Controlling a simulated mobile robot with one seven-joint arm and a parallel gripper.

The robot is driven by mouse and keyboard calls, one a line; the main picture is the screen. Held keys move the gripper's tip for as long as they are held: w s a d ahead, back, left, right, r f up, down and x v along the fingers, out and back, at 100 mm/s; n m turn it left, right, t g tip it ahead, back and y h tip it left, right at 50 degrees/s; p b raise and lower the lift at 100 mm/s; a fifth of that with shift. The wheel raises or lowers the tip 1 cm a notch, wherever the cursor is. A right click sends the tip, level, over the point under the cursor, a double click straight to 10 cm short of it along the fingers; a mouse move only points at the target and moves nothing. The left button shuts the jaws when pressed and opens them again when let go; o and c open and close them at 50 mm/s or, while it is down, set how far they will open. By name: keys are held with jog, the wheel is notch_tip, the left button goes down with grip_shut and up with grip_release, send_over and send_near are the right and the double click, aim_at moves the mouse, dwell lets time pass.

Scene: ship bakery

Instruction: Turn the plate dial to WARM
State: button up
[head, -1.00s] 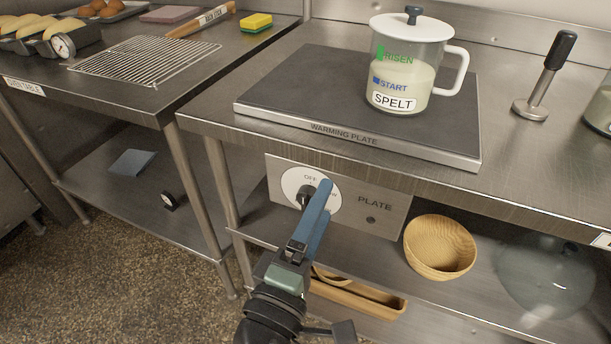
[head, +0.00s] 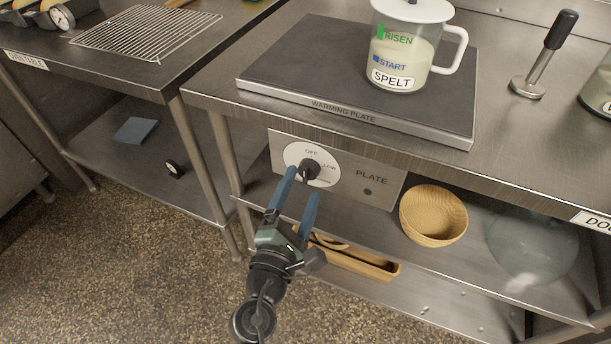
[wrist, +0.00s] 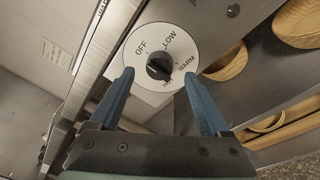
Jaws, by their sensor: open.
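The plate dial (head: 330,176) is a white disc with a black knob (head: 310,168) on a steel panel marked PLATE, under the counter edge. In the wrist view the dial (wrist: 196,52) reads OFF, LOW, WARM and a partly hidden label starting with H. The knob (wrist: 158,65) is in the middle; I cannot tell for sure where its pointer stands. My gripper (head: 303,184) is open and empty, its blue fingers just in front of the dial. In the wrist view the fingertips lie left and right of the knob; no contact shows. WARM is beside the right fingertip.
The warming plate (head: 270,80) above carries a lidded jug (head: 402,60) labelled SPELT. A dark indicator (head: 368,192) sits on the panel. A wooden bowl (head: 433,216) and glass bowl (head: 530,250) stand on the lower shelf. Floor on the left is clear.

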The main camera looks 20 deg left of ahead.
aim_at(307, 178)
jog(key=shift+w+a, duration=0.1)
jog(key=shift+w, duration=1.45)
grip_shut()
